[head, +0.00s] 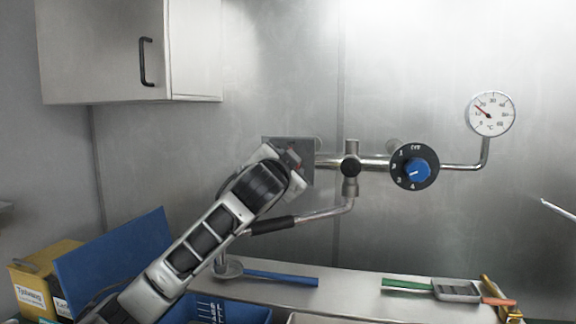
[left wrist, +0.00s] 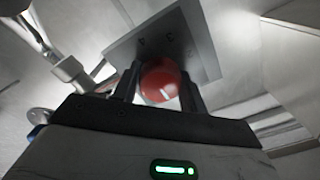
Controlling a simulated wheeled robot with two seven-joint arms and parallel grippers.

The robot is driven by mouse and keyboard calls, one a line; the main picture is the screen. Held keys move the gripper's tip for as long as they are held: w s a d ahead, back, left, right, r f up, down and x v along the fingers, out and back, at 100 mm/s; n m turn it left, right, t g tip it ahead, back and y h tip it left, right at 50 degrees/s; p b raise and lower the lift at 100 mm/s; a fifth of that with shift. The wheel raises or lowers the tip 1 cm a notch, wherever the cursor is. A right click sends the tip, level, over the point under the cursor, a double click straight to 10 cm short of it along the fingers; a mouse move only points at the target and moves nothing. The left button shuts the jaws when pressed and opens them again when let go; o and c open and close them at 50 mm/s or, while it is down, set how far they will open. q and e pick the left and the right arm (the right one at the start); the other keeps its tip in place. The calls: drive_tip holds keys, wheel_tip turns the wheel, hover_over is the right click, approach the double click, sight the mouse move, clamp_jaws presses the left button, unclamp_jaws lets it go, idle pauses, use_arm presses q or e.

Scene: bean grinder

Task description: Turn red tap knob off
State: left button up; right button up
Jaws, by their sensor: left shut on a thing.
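The red tap knob (left wrist: 160,80) sits on a grey square plate (left wrist: 203,50) on the wall, in the left wrist view. My left gripper (left wrist: 160,88) has its two dark fingers on either side of the knob and is shut on it. A white mark shows on the knob's face. In the head view the plate (head: 307,152) shows behind my left gripper (head: 290,160). Only a small bit of red shows there; most of the knob is hidden by the gripper. My right gripper is not in view.
Right of the plate, a pipe carries a black knob (head: 350,167), a blue dial (head: 414,168) and a gauge (head: 491,113). A spout (head: 325,213) hangs below. A cabinet (head: 130,50) is upper left. Tools and a blue bin (head: 225,311) are below.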

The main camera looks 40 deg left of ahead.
use_arm(q)
drive_tip(key=shift+m, duration=0.3)
drive_tip(key=o, duration=1)
drive_tip(key=b+v, duration=0.1)
drive_tip(key=v, duration=0.3)
drive_tip(key=shift+s+d+f+b, duration=0.15)
drive_tip(key=shift+s+d+b, duration=0.1)
drive_tip(key=shift+s+b, duration=0.15)
drive_tip(key=b+v, duration=0.1)
drive_tip(key=v, duration=1)
drive_tip(key=shift+r+b, duration=0.2)
drive_tip(key=shift+b, duration=0.15)
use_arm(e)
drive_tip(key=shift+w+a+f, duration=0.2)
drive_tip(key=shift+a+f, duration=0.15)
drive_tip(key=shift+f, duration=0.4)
